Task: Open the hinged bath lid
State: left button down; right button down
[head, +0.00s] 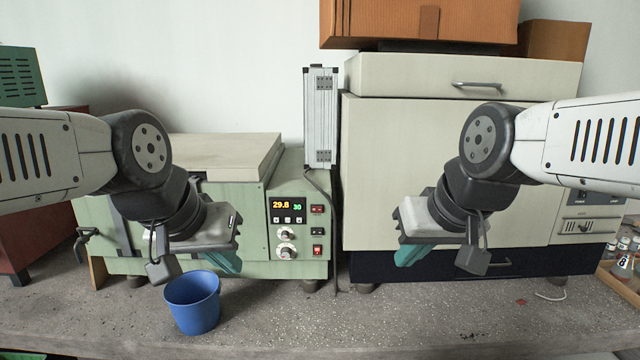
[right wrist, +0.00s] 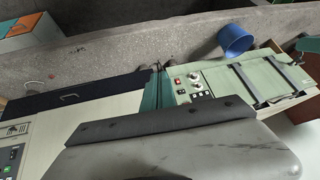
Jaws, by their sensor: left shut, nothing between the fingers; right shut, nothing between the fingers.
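The pale green bath (head: 256,239) stands on the bench left of centre, with dials and a display on its right-hand panel. Its cream lid (head: 225,150) lies flat over the top and looks closed; my left arm hides part of it. The bath also shows in the right wrist view (right wrist: 215,77). My left gripper (head: 226,262) is shut and empty in front of the bath, just above and right of the blue bucket. My right gripper (head: 408,256) is shut and empty, in front of the large cream cabinet, apart from the bath. Its teal fingertips show in the right wrist view (right wrist: 155,92).
The blue bucket (head: 193,304) stands on the bench (head: 300,325) before the bath. A metal case (head: 321,117) stands upright between bath and cream cabinet (head: 390,175). Cardboard boxes (head: 400,20) sit on the cabinet. The front middle of the bench is clear.

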aim_at(211, 160)
jog(key=j+u, duration=0.3)
jog(key=j, duration=0.55)
jog(key=i+j+u, duration=0.1)
jog(key=j+u, duration=0.2)
jog(key=j, duration=0.5)
